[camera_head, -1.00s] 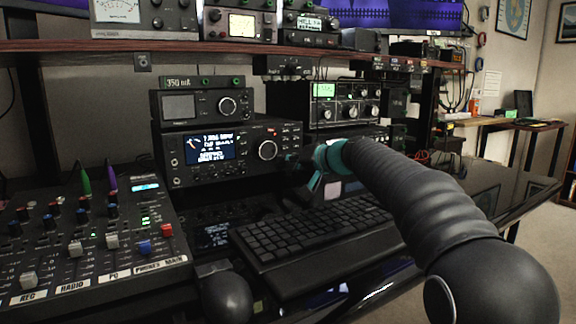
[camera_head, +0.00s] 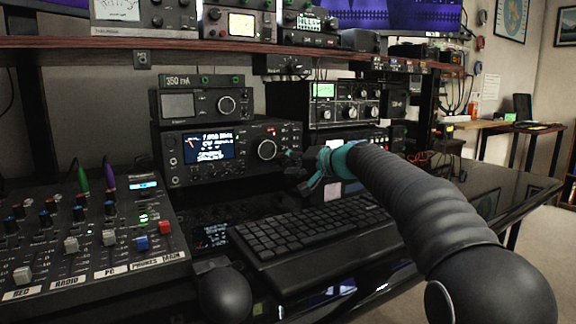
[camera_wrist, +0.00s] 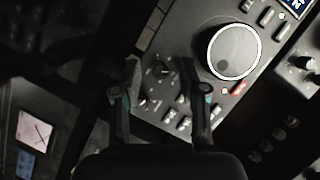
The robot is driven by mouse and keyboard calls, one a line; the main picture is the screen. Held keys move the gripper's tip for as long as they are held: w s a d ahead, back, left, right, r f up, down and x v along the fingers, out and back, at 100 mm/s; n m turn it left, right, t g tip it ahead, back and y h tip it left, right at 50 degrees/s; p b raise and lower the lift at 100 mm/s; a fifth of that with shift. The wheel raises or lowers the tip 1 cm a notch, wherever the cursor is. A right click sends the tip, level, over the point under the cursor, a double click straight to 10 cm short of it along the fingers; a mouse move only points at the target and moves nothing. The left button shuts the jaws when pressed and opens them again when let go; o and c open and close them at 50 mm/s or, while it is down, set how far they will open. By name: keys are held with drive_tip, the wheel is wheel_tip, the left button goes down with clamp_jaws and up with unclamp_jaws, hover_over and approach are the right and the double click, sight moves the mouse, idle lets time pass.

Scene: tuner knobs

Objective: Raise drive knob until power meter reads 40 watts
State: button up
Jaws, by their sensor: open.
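The main radio (camera_head: 225,172) has a lit screen (camera_head: 208,146) and a large round dial (camera_head: 267,150). In the wrist view the dial (camera_wrist: 233,50) has a pale ring. My gripper (camera_head: 290,163) is at the radio's right end, below and right of the dial. In the wrist view my gripper (camera_wrist: 168,77) is open. Its fingers stand either side of a small knob (camera_wrist: 165,70) on the radio's face, with nothing visibly held. Which knob is the drive knob I cannot read. A needle meter (camera_head: 117,10) and a yellow-lit meter (camera_head: 242,23) are on the shelf; their readings are illegible.
A mixer (camera_head: 85,245) fills the left. A knobbed unit with a green display (camera_head: 325,90) stands behind my gripper. The shelf (camera_head: 180,44) runs above.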

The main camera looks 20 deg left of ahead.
drive_tip(key=v, duration=1.1)
drive_tip(key=shift+s+d+r, duration=0.1)
drive_tip(key=shift+d, duration=0.3)
idle(0.5)
